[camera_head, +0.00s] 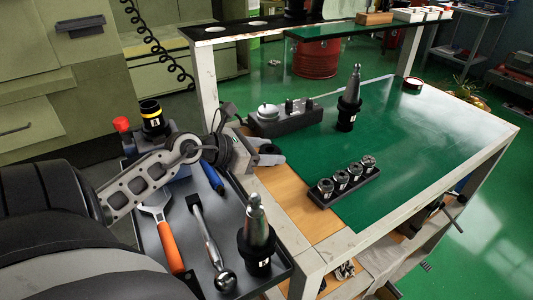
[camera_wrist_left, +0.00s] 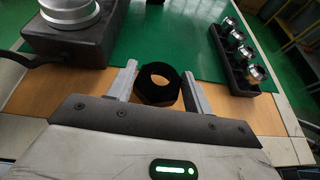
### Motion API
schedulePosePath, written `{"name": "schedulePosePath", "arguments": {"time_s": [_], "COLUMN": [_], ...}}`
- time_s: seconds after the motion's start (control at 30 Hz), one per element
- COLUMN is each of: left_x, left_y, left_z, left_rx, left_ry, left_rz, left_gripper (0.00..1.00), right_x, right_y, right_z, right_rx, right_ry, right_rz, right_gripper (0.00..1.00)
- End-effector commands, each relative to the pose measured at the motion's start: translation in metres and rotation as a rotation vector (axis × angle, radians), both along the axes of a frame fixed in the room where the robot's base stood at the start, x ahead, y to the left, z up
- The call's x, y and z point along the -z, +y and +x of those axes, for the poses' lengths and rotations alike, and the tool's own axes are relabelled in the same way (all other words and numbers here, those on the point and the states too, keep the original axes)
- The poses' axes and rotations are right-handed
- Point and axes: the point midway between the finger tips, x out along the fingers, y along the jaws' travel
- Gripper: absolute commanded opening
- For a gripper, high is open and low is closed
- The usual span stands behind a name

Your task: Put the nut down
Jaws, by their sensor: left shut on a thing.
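The nut (camera_wrist_left: 143,94) is a black ring with a round hole, seen in the left wrist view. It sits between the two grey fingers of my left gripper (camera_wrist_left: 160,70), which is shut on it. In the head view my left gripper (camera_head: 268,154) is over the near left part of the cart top, by the bare wood strip. The nut is hard to make out there, and I cannot tell whether it touches the surface. My right gripper is not in view.
A grey block with a round knob (camera_head: 267,113) stands just beyond my left gripper. A black rack of collets (camera_head: 345,181) lies to the right, and a tool holder (camera_head: 349,103) stands on the green mat (camera_head: 420,150). A tool tray (camera_head: 190,284) is at the near left.

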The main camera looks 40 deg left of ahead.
Motion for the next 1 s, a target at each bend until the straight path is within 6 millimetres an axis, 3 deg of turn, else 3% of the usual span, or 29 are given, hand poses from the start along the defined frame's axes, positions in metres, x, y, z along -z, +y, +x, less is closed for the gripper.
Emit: {"name": "schedulePosePath", "arguments": {"time_s": [0.47,0.5,0.57,0.9,1.0], "left_x": [0.0118,0.0112,0.0110,0.0056,0.0052], "left_y": [-0.0001,0.0000,-0.0001,-0.0001,0.0034], "left_z": [-0.0001,-0.0003,-0.0003,-0.0002,-0.0093], "left_rx": [-0.001,0.000,0.000,0.000,-0.002], "left_ry": [-0.003,-0.002,-0.001,-0.002,0.001], "left_rz": [0.000,0.000,0.001,0.000,0.001], "left_gripper": [0.26,0.59,0.73,0.73,0.73], "right_x": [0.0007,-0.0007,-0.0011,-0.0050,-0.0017], "right_y": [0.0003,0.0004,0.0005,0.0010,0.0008], "right_z": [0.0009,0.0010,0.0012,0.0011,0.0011], "right_rx": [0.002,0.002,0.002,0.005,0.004], "right_ry": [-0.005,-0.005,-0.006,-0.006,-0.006], "right_rz": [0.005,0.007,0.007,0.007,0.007], "right_gripper": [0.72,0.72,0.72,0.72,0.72]}}
